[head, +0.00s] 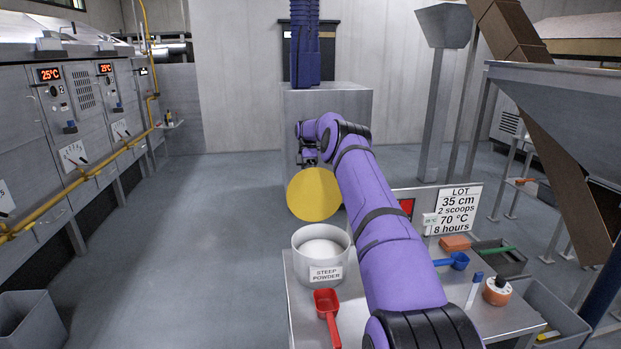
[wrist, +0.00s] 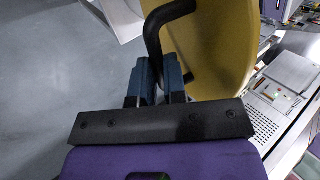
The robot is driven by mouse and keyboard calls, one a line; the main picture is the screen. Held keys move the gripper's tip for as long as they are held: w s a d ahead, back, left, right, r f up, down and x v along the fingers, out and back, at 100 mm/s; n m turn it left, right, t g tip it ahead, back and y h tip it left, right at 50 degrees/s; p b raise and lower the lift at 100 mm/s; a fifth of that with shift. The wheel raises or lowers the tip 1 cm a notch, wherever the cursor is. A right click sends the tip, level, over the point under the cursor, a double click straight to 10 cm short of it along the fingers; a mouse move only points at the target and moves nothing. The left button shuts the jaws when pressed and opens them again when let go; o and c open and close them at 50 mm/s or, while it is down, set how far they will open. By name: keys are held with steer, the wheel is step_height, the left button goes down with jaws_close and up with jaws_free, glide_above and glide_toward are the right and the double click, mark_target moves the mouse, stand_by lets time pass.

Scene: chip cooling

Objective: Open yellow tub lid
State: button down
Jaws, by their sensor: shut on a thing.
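The round yellow lid (head: 313,195) is off the tub and hangs tilted in the air above and behind it. My gripper (head: 308,156) is at the lid's upper edge in the head view. In the wrist view my gripper (wrist: 160,80) is shut on the black handle (wrist: 153,35) of the yellow lid (wrist: 218,45). The tub (head: 321,255) is grey-white, marked STEEP POWDER, and stands open on the table with white powder (head: 321,249) inside.
The metal table (head: 304,312) holds a red scoop (head: 327,312), a blue scoop (head: 453,261), an orange-and-white device (head: 497,291) and a sign (head: 458,209). A grey bin (head: 30,318) stands at lower left. The floor (head: 220,230) left of the table is clear.

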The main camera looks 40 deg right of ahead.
mark_target(311, 169)
steer(key=shift+s+f, duration=0.1)
steer(key=shift+f, duration=0.3)
steer(key=c, duration=1.2)
jaws_free()
steer(key=shift+o, duration=0.2)
steer(key=shift+r, duration=1.95)
steer(key=s+a, duration=0.3)
steer(key=s, duration=0.4)
steer(key=s+a+r, duration=0.1)
steer(key=s+a, duration=0.3)
steer(key=s, duration=0.3)
steer(key=shift+a+r, duration=0.2)
steer(key=shift+a, duration=0.1)
